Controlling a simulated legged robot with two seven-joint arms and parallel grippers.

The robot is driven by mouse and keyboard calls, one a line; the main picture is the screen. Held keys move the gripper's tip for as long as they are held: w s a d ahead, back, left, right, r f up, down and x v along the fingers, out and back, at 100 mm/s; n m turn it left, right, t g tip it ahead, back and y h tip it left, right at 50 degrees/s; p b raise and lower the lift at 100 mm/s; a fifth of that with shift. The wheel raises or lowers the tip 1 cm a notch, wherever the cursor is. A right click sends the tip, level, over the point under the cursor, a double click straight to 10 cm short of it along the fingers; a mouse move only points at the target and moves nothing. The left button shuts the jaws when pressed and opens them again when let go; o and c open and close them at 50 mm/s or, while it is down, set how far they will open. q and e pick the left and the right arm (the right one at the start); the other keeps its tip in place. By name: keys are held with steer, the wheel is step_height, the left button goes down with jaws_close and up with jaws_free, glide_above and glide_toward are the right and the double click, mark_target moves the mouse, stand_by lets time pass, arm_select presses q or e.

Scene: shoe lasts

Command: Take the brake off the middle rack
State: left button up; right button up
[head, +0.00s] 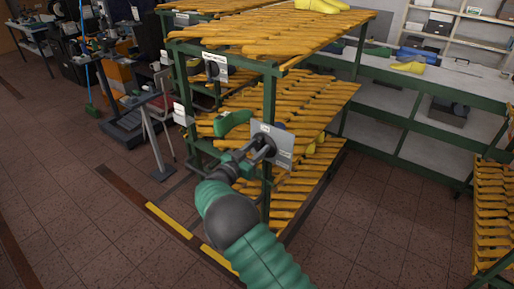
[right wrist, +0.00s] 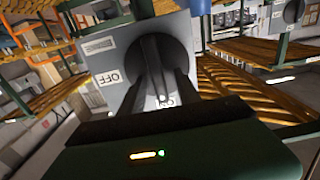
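In the right wrist view the plate (right wrist: 112,55) carries an OFF label (right wrist: 110,78) at the left of the dial (right wrist: 160,62). Another label, partly hidden, lies below the dial. A dark bar on the dial points down toward that lower label. My right gripper (head: 258,150) is at the dial. Its fingers (right wrist: 162,88) stand on either side of the bar, seemingly apart. My left gripper is out of view.
A long green-framed bench (head: 430,125) runs behind. The tiled floor (head: 375,220) between is clear.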

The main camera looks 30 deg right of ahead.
jaws_close()
stand_by(0.4)
steer(key=m+b, duration=0.2)
steer(key=shift+s+d+f+b, duration=0.1)
steer(key=shift+s+f+b, duration=0.1)
steer(key=shift+b, duration=0.2)
steer(key=shift+s+d+f+m+b, duration=0.1)
steer(key=shift+s+f+m+b, duration=0.15)
steer(key=shift+m+b, duration=2.7)
steer(key=shift+s+d+f+m+b, duration=0.1)
steer(key=shift+f+m+b, duration=0.1)
steer(key=shift+m+b, duration=2.7)
steer(key=shift+s+f+m+b, duration=0.25)
steer(key=shift+m+b, duration=2)
steer(key=shift+b, duration=1.35)
